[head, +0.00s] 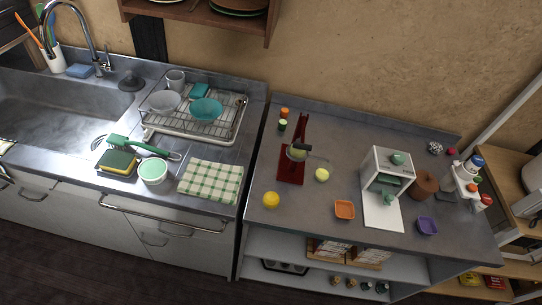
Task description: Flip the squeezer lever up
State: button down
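The squeezer looks to be the dark red stand (291,170) on the grey counter, left of its middle. It has a flat red base, an upright red post and a pale round part at mid-height. A short dark handle (303,147), probably the lever, sticks out to the right from beside the round part; it looks roughly level, and its exact tilt is too small to tell. My gripper is not in view, and nothing touches the squeezer.
A white machine (392,160) stands further right. A sink counter with a dish rack (195,138) adjoins left.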

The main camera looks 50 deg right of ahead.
aim_at(302, 133)
jog(key=u, duration=1.45)
jog(key=k, duration=1.55)
jog(key=z, duration=1.4)
jog(key=i, duration=1)
jog(key=u, duration=0.1)
